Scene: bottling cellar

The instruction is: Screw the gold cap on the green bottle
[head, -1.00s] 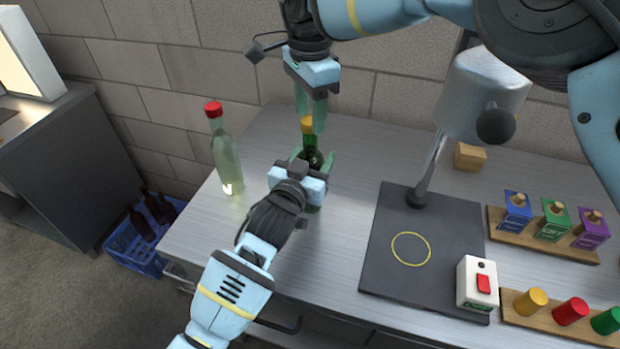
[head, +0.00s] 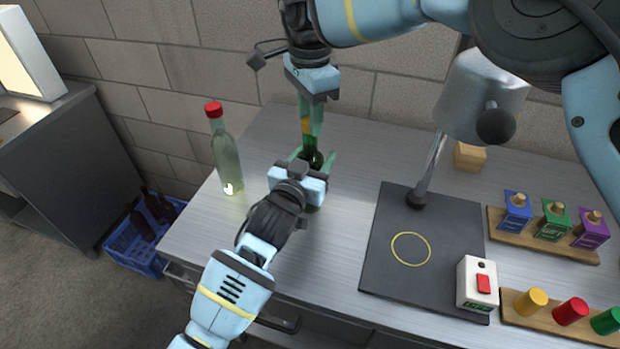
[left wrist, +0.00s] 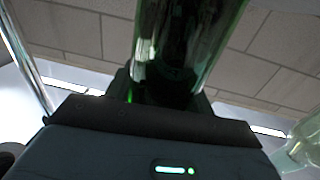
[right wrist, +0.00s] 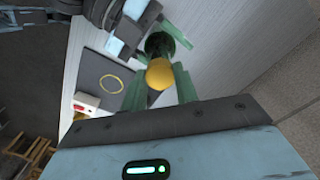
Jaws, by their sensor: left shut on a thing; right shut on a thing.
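The green bottle (head: 311,150) stands upright on the bench. My left gripper (head: 314,164) is shut on its body; the bottle's dark green glass fills the middle of the left wrist view (left wrist: 185,45). The gold cap (head: 306,125) is at the top of the bottle's neck. My right gripper (head: 310,122) points down from above and is shut on the cap. In the right wrist view the gold cap (right wrist: 160,74) sits between the fingers, with the green bottle (right wrist: 158,44) beyond it. The fingers partly hide the cap, and I cannot tell how its thread sits.
A pale bottle with a red cap (head: 226,160) stands to the left. A dark mat (head: 385,268) with a lamp (head: 484,95) and a red-switch box (head: 478,283) lies to the right, beside wooden racks (head: 547,240) of tags and caps. A blue crate (head: 135,250) is on the floor.

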